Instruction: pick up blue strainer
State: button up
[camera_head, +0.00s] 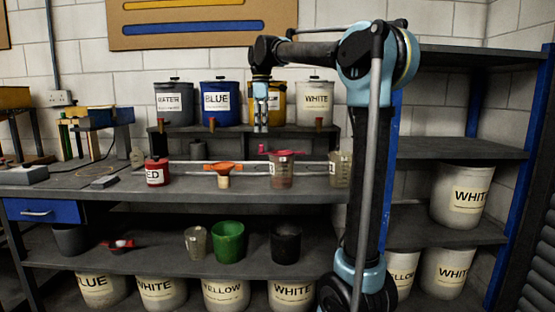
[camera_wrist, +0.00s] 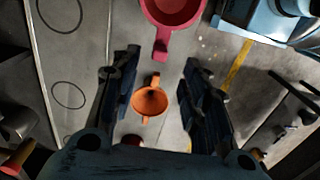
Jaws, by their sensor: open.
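I can make out no blue strainer in either view. An orange funnel-shaped strainer (camera_head: 222,168) sits on the rail over the bench, and it also shows between my fingers in the wrist view (camera_wrist: 150,101). A pink-red strainer (camera_head: 281,153) rests on a brown-tinted jug; its bowl and handle show at the top of the wrist view (camera_wrist: 173,12). My gripper (camera_head: 260,128) hangs pointing down above the bench, in front of the back shelf. Its two dark fingers stand apart in the wrist view (camera_wrist: 160,62), open and empty.
A red can (camera_head: 157,171) and a clear jug (camera_head: 341,170) stand on the bench. Labelled tubs, including a blue one (camera_head: 220,103), stand on the raised shelf (camera_head: 180,130). A green bucket (camera_head: 228,242) and a red item (camera_head: 118,244) are on the lower shelf.

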aim_at(262, 152)
jog(key=shift+w+f, duration=0.1)
jog(key=shift+f, duration=4.4)
grip_shut()
